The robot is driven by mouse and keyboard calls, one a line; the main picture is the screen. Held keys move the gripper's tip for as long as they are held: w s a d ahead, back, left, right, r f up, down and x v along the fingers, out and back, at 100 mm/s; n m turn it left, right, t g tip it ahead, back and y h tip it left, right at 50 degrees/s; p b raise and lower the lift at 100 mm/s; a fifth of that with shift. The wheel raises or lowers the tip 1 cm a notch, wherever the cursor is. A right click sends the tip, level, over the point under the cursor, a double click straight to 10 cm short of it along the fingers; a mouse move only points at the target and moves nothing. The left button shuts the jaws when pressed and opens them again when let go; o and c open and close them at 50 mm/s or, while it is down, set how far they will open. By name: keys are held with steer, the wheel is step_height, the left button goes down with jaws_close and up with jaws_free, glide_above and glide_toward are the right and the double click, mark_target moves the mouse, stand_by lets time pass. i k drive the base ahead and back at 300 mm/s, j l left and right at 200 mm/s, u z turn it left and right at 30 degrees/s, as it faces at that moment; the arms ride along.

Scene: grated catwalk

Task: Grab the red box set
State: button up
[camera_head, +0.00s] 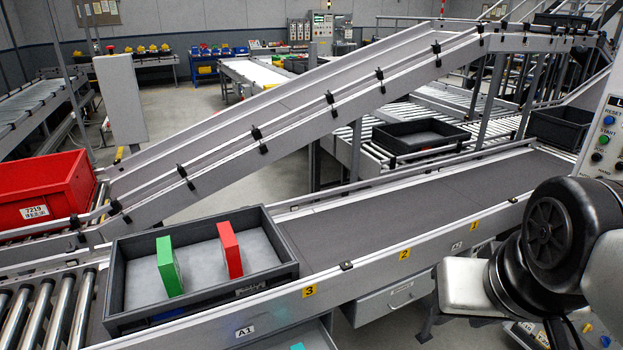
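A small upright red box (230,249) stands in a dark grey tray (288,247) on the near conveyor, towards the tray's right side. A green box (169,266) of similar shape stands upright to its left, with a gap between them. Both show narrow, lighter side faces. Part of my arm, with a black round joint, is at the lower right, well to the right of the tray. I see no gripper fingers in this view.
A large red bin (45,190) labelled 7219 sits at the left edge. A sloping conveyor (300,110) rises behind the tray. The belt (400,218) right of the tray is clear. Black trays (420,135) and a control panel (607,125) stand beyond.

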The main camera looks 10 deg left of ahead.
mark_target(228, 245)
steer(key=j, duration=2)
